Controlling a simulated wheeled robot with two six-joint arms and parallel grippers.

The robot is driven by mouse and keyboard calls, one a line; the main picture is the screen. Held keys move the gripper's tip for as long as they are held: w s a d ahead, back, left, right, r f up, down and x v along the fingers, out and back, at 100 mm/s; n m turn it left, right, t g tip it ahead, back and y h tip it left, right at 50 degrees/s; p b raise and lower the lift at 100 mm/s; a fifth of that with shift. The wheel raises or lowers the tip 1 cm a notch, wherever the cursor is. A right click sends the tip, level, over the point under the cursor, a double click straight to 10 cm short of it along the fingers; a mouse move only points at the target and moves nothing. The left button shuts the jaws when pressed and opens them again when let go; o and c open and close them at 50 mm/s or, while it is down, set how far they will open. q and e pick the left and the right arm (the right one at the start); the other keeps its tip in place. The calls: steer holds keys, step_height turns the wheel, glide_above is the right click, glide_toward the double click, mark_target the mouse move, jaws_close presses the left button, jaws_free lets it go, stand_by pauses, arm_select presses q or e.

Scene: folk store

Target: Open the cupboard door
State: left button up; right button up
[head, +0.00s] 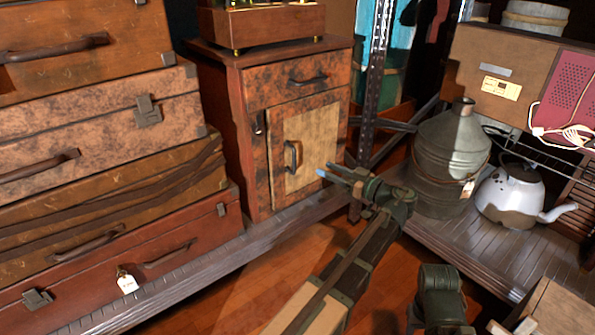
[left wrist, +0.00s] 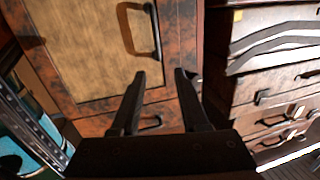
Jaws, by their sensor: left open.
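The wooden cupboard (head: 238,130) stands on a low shelf, with a drawer above its pale-panelled door (head: 318,135). The door is shut, and its dark upright handle (head: 292,157) is on its left side. My left gripper (head: 330,174) is open and empty, in front of the door's lower right part in the head view. In the left wrist view, which is turned over, the open fingers (left wrist: 162,74) point towards the door (left wrist: 85,50). The door handle (left wrist: 155,35) lies beyond the fingertips, apart from them. My right gripper is out of view.
Stacked suitcases (head: 100,122) stand close on the cupboard's left. A dark metal rack post (head: 374,80) rises on its right. A metal can (head: 448,150) and a white kettle (head: 510,190) stand on the right shelf. Wooden floor (head: 240,300) lies open in front.

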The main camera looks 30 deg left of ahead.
mark_target(294, 151)
arm_select(q)
steer(key=shift+w+f, duration=0.15)
steer(key=shift+w, duration=0.1)
steer(key=shift+a, duration=0.15)
steer(key=w+a, duration=0.1)
steer(key=a, duration=0.8)
steer(key=w+a, duration=0.1)
steer(key=a, duration=0.3)
steer(key=shift+w+a, duration=0.15)
steer(key=shift+w, duration=0.15)
jaws_close()
stand_by(0.9)
